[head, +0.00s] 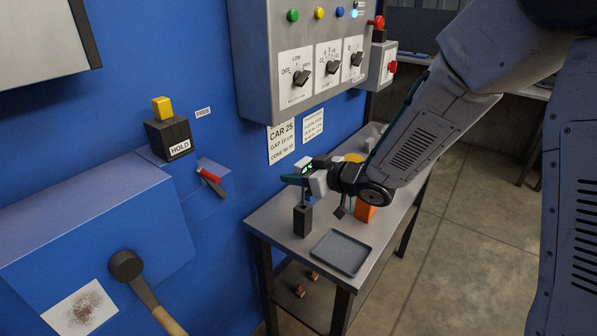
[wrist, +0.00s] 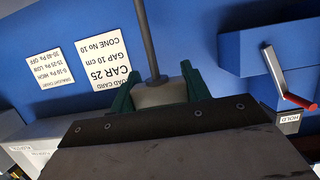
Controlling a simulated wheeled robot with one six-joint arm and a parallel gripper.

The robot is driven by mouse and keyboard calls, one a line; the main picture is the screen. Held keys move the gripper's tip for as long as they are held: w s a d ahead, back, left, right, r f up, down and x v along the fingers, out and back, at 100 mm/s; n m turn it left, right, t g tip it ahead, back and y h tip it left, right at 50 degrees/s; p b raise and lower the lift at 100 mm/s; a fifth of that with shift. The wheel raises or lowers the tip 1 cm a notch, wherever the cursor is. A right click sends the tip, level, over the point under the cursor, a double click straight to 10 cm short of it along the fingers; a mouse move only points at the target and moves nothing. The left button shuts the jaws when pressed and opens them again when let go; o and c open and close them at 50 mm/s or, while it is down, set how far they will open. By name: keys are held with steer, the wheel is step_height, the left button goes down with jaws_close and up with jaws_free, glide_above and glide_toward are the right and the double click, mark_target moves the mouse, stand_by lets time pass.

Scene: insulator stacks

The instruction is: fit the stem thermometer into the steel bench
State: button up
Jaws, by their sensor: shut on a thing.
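The stem thermometer (head: 304,165) has a pale head with a lit green display and a thin grey stem. My gripper (head: 308,181) is shut on its head above the near left end of the steel bench (head: 274,218). In the wrist view, the green fingers of my gripper (wrist: 158,88) close on both sides of the pale head, and the thermometer's stem (wrist: 149,40) runs away from them. In the head view the stem points down over a black block (head: 303,222) on the bench. I cannot tell whether its tip is inside the block.
A grey tray (head: 341,252) lies right of the block, with an orange object (head: 366,212) behind it. A grey control cabinet (head: 300,60) hangs on the blue wall above the bench. A blue box with a lever (head: 138,285) and a HOLD block (head: 170,138) are at left.

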mark_target(304, 202)
steer(key=shift+f, duration=4.4)
steer(key=o, duration=1.1)
steer(key=shift+o, duration=0.2)
steer(key=v, duration=0.7)
steer(key=shift+s+d+r, duration=0.15)
steer(key=shift+s+d, duration=0.1)
steer(key=shift+d, duration=0.05)
